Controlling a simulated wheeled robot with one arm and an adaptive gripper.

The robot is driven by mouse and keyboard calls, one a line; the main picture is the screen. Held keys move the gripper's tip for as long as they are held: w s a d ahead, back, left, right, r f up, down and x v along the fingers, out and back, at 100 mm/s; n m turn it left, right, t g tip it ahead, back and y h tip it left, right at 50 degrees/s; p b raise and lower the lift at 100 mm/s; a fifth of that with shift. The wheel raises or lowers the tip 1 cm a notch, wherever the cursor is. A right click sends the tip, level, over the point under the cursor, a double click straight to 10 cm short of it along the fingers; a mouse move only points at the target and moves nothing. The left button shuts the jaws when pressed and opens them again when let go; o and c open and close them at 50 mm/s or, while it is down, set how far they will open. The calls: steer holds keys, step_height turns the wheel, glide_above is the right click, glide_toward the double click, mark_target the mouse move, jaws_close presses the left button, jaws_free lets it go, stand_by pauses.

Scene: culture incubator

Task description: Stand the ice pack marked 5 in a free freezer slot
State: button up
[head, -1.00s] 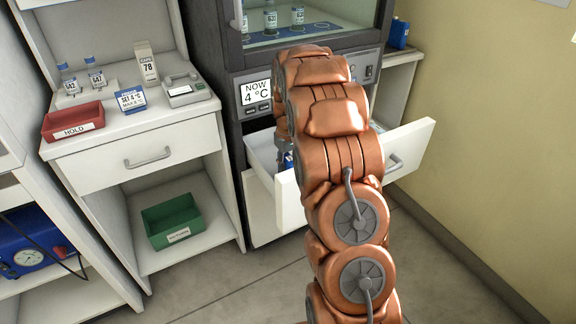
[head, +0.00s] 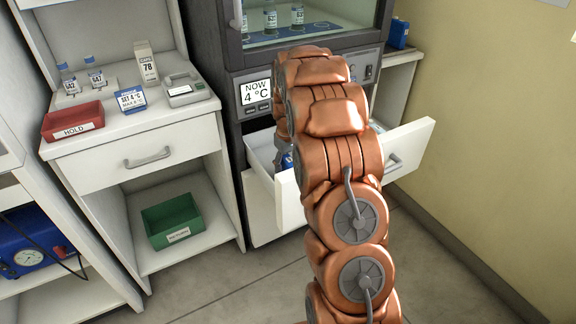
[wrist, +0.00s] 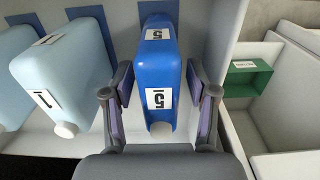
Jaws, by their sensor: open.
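The ice pack marked 5 (wrist: 163,75) is deep blue with white labels. In the wrist view it stands in the open white drawer, between the two fingers of my gripper (wrist: 160,108). The fingers are open, one on each side of the pack, and gaps to it show. In the head view a bit of blue (head: 288,160) shows inside the drawer (head: 262,158) beside my arm, which hides most of the drawer and the gripper. A pale blue pack marked 1 (wrist: 75,75) stands to the left in the wrist view. Another pale pack (wrist: 15,50) is at the far left.
Dark patches (wrist: 88,18) show on the drawer behind the packs. The drawer wall (wrist: 215,70) is close to the right finger. A cabinet (head: 130,160) with a red HOLD tray (head: 73,122) and a green bin (head: 172,220) stands left. The floor in front is clear.

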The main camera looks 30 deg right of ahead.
step_height(320, 180, up, 12)
steer(key=shift+a+r+p, duration=0.1)
steer(key=shift+r+p, duration=0.1)
steer(key=shift+p, duration=0.1)
steer(key=s+a+r+g, duration=0.1)
steer(key=s+a+r, duration=0.2)
steer(key=s+a, duration=1.3)
steer(key=s+a+f+g, duration=0.1)
steer(key=s+a, duration=0.3)
steer(key=s, duration=0.6)
steer(key=s+a+f+n, duration=0.1)
steer(key=s+a, duration=0.3)
steer(key=s, duration=0.7)
steer(key=shift+s+f+g, duration=0.25)
steer(key=shift+f+g, duration=0.15)
steer(key=shift+f, duration=0.25)
